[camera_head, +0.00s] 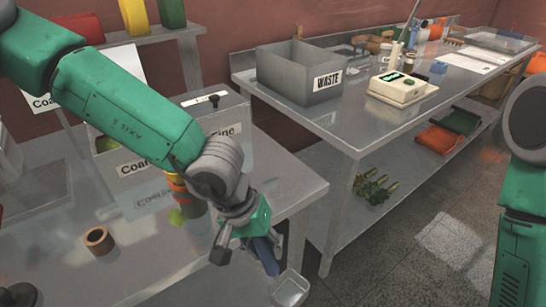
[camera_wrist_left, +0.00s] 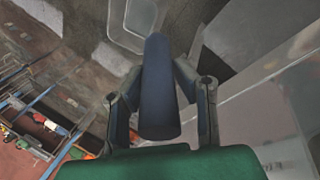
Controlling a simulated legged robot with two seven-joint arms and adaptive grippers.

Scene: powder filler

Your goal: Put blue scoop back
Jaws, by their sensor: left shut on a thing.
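My left gripper (camera_head: 245,232) is shut on the handle of the blue scoop (camera_head: 265,254), with the clear cup (camera_head: 290,289) hanging down at the lower middle of the head view. The scoop appears just past the front edge of the near metal table (camera_head: 290,183). In the left wrist view the dark blue handle (camera_wrist_left: 160,85) sits between the two fingers of the left gripper (camera_wrist_left: 160,105). The clear cup (camera_wrist_left: 130,22) shows at the top there. My right gripper is out of view; only the right arm shows.
A grey bin (camera_head: 215,115) labelled Coarse and Fine stands on the near table, partly behind my left arm. The far bench holds a WASTE box (camera_head: 297,76) and a scale (camera_head: 402,89). Floor shows between them.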

